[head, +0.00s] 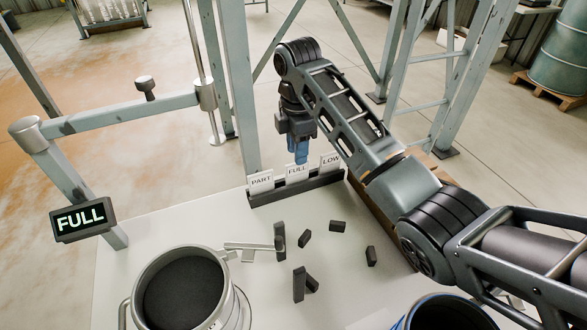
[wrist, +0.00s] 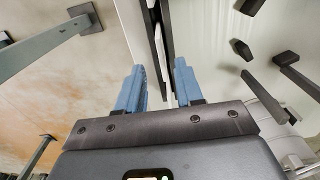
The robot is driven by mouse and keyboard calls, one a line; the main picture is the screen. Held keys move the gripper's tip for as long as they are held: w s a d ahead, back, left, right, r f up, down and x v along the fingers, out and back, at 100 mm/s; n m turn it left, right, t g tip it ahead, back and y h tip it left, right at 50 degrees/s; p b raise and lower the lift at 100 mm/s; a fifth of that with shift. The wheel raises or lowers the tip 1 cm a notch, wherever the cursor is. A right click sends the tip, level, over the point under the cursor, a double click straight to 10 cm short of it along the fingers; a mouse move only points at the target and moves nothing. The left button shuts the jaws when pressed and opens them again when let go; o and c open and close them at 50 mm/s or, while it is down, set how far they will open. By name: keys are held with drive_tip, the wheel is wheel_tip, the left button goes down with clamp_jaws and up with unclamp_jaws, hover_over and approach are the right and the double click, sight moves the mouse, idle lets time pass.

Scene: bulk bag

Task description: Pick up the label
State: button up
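Three white labels stand upright in a dark rack (head: 297,189) on the white table: the PART label (head: 261,182), the FULL label (head: 297,172) and the LOW label (head: 330,161). A display at the left reads FULL (head: 81,219). My gripper (head: 301,160) points down just above the FULL label in the head view, its blue fingers close to the label's top edge. In the wrist view the two blue fingers (wrist: 158,82) are apart, with a clear gap between them. The rack (wrist: 167,32) appears as dark strips beyond that gap. I cannot tell whether the fingers straddle the label.
A metal pot (head: 228,283) with dark contents stands at the table's front. A blue-rimmed container (head: 408,318) is at the bottom. Grey frame posts (head: 230,80) rise behind the rack.

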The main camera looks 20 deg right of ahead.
sight(297, 171)
drive_tip(key=shift+s+f+p, duration=0.15)
drive_tip(key=shift+f+p, duration=0.35)
drive_tip(key=shift+f, duration=3.1)
drive_tip(key=shift+c, duration=0.5)
clamp_jaws()
